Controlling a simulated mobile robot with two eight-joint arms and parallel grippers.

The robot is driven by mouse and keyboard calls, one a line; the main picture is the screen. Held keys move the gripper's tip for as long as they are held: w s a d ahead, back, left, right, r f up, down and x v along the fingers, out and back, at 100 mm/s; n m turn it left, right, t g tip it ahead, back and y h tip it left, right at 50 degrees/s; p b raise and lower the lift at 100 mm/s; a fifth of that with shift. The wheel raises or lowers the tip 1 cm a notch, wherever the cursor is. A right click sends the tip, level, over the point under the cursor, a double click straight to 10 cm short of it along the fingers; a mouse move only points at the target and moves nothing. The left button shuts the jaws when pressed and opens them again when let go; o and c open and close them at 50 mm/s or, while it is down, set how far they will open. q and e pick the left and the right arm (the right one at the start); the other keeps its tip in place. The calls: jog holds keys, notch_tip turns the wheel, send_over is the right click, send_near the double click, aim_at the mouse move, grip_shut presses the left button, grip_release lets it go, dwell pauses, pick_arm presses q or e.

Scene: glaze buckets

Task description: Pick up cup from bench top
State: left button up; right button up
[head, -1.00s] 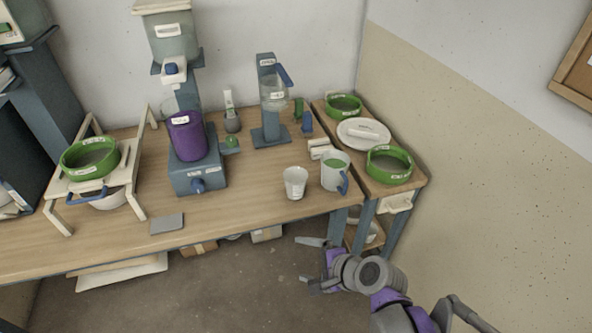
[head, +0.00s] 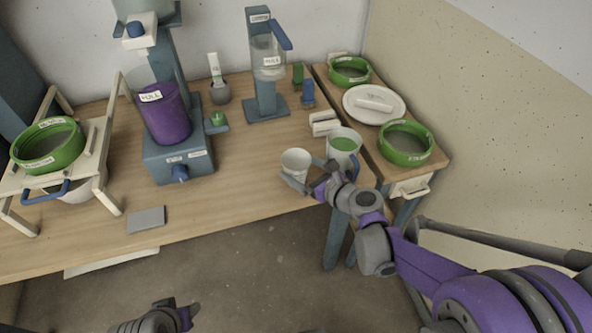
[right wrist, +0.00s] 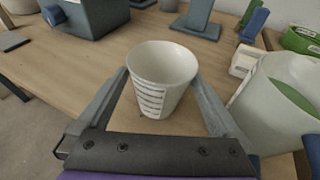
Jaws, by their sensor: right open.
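The white cup (head: 295,161) stands upright on the wooden bench top (head: 245,170), near its front edge. In the right wrist view the cup (right wrist: 165,68) shows printed lines on its side and looks empty. My right gripper (head: 309,174) is open at the front edge of the bench. In the right wrist view its two fingers lie on either side of the cup, with no clear grip on it. Part of my left arm's end (head: 165,318) shows at the bottom of the head view; its jaws are not clear.
A larger pitcher (head: 342,148) with green contents stands close right of the cup, beside my right gripper. White blocks (head: 323,122) lie behind it. A purple container (head: 165,115) on a blue stand is further left. Bare bench top lies left of the cup.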

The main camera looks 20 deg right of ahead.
aim_at(289, 160)
jog(key=x, duration=0.5)
jog(key=shift+w+r, duration=0.15)
jog(key=shift+c, duration=0.2)
jog(key=c, duration=1)
